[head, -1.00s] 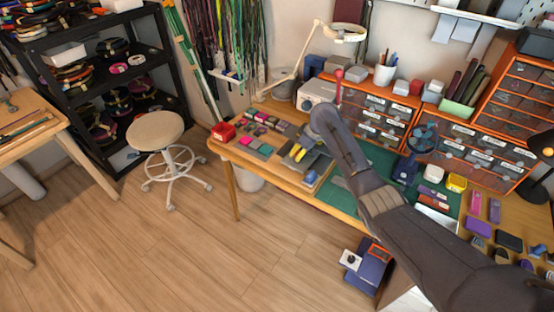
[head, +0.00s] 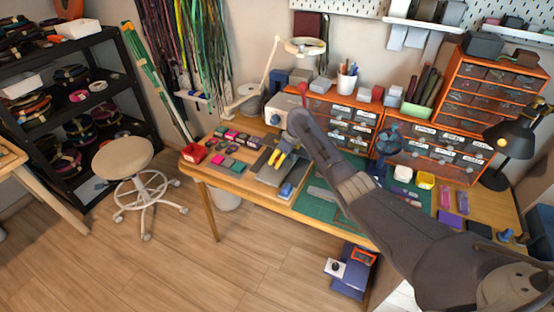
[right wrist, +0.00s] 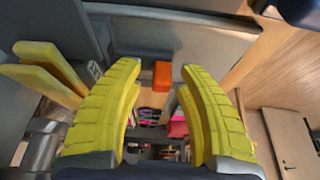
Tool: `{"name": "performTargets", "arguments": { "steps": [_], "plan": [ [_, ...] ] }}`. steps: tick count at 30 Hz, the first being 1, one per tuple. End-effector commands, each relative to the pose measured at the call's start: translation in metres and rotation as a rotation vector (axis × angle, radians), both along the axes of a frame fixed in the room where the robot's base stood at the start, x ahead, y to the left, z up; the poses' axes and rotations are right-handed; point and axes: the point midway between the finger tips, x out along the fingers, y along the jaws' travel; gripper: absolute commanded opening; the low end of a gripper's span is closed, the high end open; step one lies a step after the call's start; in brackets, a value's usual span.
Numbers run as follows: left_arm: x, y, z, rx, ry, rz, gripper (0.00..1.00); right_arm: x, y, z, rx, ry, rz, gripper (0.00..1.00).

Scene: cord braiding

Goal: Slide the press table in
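In the head view a grey flat plate (head: 268,176), which looks like the press table, lies on the desk in front of a light grey machine with a dial (head: 280,114). My right gripper (head: 278,158) is over the plate, its yellow fingers pointing down. In the right wrist view the gripper (right wrist: 162,68) is open, with a gap between its fingertips. A small orange block (right wrist: 162,75) shows in that gap, by a dark grey part; I cannot tell whether the fingers touch it. Two other yellow bars (right wrist: 45,70) stand at left, unclear. My left gripper is not seen.
Small coloured pieces (head: 232,140) and a red box (head: 193,153) lie left of the plate. A blue item (head: 287,190) is at its front right corner. A green mat (head: 318,203) lies to the right. Orange drawer units (head: 345,125) stand behind.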

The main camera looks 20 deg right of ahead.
Motion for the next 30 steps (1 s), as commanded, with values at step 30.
{"name": "performTargets", "arguments": {
  "steps": [30],
  "plan": [
    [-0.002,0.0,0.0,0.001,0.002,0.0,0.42,-0.021,-0.022,0.077,0.0,-0.004,0.001,0.42]
  ]
}}
